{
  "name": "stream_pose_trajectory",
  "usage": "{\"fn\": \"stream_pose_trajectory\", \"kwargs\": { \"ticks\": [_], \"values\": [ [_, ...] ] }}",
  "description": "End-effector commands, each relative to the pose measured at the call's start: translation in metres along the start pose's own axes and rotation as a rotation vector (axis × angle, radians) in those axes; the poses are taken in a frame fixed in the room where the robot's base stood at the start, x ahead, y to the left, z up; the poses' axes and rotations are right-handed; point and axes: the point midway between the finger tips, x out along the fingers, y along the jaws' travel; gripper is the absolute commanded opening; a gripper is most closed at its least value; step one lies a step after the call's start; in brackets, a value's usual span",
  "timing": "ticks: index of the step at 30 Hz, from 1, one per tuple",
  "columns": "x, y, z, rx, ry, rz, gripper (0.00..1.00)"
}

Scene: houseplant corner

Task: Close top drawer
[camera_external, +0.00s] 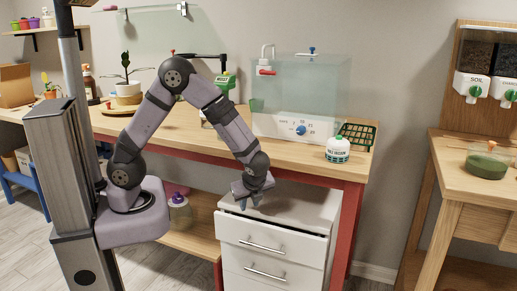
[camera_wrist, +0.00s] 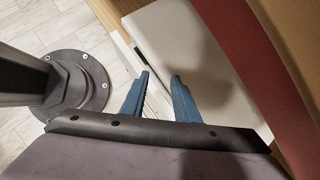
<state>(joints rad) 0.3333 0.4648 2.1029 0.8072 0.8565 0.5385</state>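The white drawer cabinet (camera_external: 305,208) stands under the wooden workbench. Its top drawer (camera_external: 270,242) has a silver bar handle (camera_external: 261,246) and appears pulled out a little; how far is hard to judge. My gripper (camera_external: 250,206) points down over the front left of the cabinet, close to the top drawer's upper edge. In the wrist view my gripper's blue fingers (camera_wrist: 159,76) are apart with nothing held between them. The white cabinet top (camera_wrist: 195,40) lies beyond and right of them. Whether a finger touches the drawer cannot be told.
A lower drawer (camera_external: 265,273) shows below. The workbench (camera_external: 200,135) overhangs the cabinet, with a red leg (camera_external: 347,225) close on its right. A bottle (camera_external: 180,212) stands on the lower shelf to the left. The floor in front is clear.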

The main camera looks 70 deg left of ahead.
Motion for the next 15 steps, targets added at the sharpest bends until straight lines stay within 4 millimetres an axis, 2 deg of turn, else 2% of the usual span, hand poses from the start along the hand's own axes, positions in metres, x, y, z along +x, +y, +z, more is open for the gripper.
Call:
{"fn": "stream_pose_trajectory", "kwargs": {
  "ticks": [2, 8, 12, 15],
  "values": [
    [0.003, 0.008, -0.008, -0.116, 0.072, 0.037, 0.28],
    [-0.005, 0.021, -0.056, -0.395, 0.258, 0.113, 0.28],
    [-0.014, 0.015, -0.087, -0.624, 0.38, 0.154, 0.28],
    [-0.018, 0.007, -0.095, -0.708, 0.419, 0.153, 0.28]
  ]
}}
